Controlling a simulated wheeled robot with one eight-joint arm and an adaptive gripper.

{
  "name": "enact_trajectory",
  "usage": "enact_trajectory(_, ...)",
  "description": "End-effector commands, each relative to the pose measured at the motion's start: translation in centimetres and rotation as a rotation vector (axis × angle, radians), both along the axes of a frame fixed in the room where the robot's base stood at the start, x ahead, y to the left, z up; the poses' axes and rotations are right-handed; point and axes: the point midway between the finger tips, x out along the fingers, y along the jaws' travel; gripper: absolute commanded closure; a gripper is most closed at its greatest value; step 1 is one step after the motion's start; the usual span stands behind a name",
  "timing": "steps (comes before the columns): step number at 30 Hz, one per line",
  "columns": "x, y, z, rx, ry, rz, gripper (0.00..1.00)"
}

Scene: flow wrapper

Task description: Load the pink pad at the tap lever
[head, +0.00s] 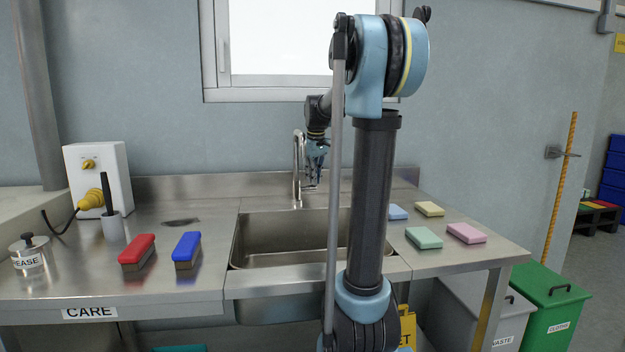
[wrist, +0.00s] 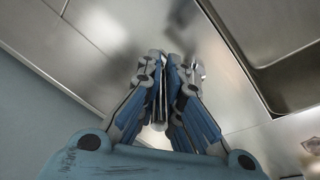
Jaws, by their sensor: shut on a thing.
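The pink pad (head: 466,232) lies flat on the steel counter, right of the sink. The tap (head: 297,168) stands upright at the sink's back edge. My gripper (head: 312,182) is beside the tap, behind my arm column, pointing down and well away from the pad. In the wrist view my gripper (wrist: 172,75) has its blue fingers closed together at the tap, shut on the tap lever. The lever is mostly hidden by the fingers. The pad is not in the wrist view.
The sink basin (head: 280,240) is empty where visible. A green pad (head: 424,238), a yellow pad (head: 429,209) and a blue pad (head: 397,212) lie near the pink one. A red brush (head: 138,250) and a blue brush (head: 187,248) lie left of the sink.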

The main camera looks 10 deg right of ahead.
Motion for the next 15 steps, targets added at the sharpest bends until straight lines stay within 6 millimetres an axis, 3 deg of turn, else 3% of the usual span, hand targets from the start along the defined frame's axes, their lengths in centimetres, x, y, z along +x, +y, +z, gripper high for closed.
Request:
enact_trajectory(5,0.13,-0.02,0.08,-0.001,-0.003,0.000,1.00)
enact_trajectory(6,0.14,-0.03,0.08,-0.001,-0.003,0.000,0.87)
enact_trajectory(8,0.14,-0.03,0.08,-0.001,-0.002,0.000,0.75)
enact_trajectory(15,0.10,0.01,0.05,0.001,-0.001,0.000,0.70)
